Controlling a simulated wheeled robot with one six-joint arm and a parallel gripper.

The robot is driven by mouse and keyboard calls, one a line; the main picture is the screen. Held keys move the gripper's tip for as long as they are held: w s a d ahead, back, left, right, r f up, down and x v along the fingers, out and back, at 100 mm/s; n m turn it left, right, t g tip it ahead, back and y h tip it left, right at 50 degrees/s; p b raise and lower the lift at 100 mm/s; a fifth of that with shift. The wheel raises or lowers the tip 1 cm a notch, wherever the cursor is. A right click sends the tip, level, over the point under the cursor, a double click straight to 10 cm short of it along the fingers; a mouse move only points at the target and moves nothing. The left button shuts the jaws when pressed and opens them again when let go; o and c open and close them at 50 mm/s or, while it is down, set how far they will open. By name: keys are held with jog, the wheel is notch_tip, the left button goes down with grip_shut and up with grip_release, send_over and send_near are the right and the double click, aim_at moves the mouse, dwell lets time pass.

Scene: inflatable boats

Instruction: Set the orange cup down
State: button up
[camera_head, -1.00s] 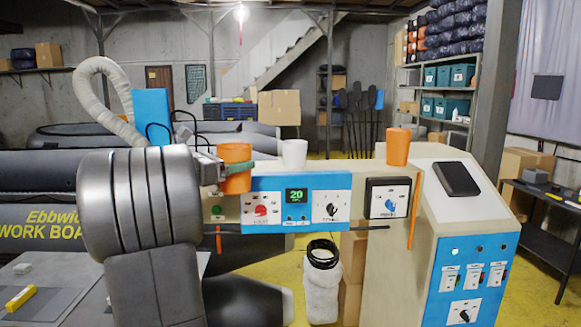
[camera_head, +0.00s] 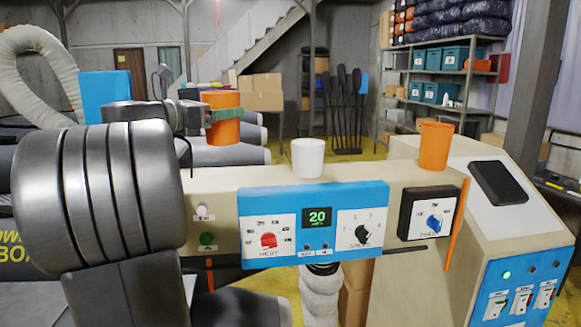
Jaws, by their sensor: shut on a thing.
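An orange cup (camera_head: 221,132) is held upright at the upper left of the head view. My gripper (camera_head: 226,114) is shut on it, its greenish fingers across the cup's side. The cup's bottom shows above the left part of the beige machine's top edge (camera_head: 215,176), apart from it in the picture. A second orange cup (camera_head: 435,146) stands upright on the machine's top at the right. A white cup (camera_head: 308,158) stands upright on the top between them.
The machine's front has a blue control panel (camera_head: 282,238) with knobs and a display. A black knob box (camera_head: 427,214) is right of it. A dark flat device (camera_head: 497,182) lies on the sloped console. The ledge between the white and second orange cups looks clear.

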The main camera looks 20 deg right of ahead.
jog(key=shift+w+f, duration=0.1)
jog(key=shift+w, duration=0.25)
notch_tip(320, 180, down, 10)
jog(key=shift+r+p, duration=0.15)
jog(key=shift+p, duration=0.45)
jog(key=o, duration=1)
